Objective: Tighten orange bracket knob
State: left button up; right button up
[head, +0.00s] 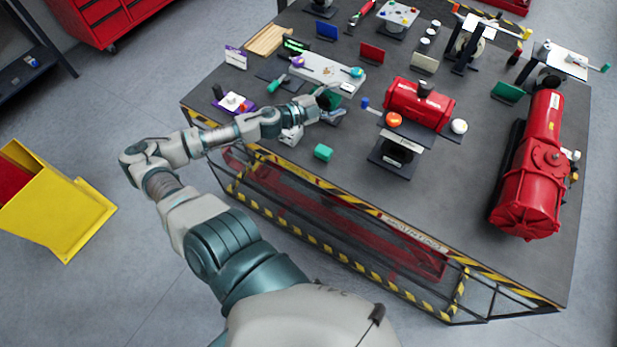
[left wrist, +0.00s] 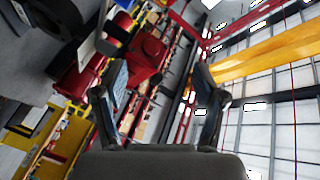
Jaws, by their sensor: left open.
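The orange knob (head: 393,119) sits at the near left end of a small red valve actuator (head: 418,103), which stands on a black bracket with a white label (head: 401,142) on the table. My left gripper (head: 331,105) is to the left of the knob, apart from it, near the table's front edge. In the left wrist view its two fingers (left wrist: 160,88) are spread with nothing between them. A red body shows beyond them (left wrist: 149,56), and I cannot make out the orange knob there. My right gripper is not in view.
A blue-ended handle (head: 366,103) sticks out left of the actuator. A white knob (head: 459,126) is on its right. A large red cylinder actuator (head: 533,170) lies at the right. Bare table separates it from the bracket.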

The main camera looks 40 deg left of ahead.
pick_arm(q)
jog(key=s+d+f+n+g+y, duration=0.1)
jog(key=s+f+n+g+y, duration=0.2)
jog(key=s+f, duration=0.4)
jog(key=s+d+f+n+g+y, duration=0.2)
jog(key=s+f+n, duration=0.5)
jog(key=f, duration=1)
jog(key=n+g+y, duration=0.1)
jog(key=y, duration=0.1)
jog(key=shift+d+f+g+y, duration=0.2)
jog(key=shift+g+y, duration=0.1)
jog(key=shift+y, duration=0.1)
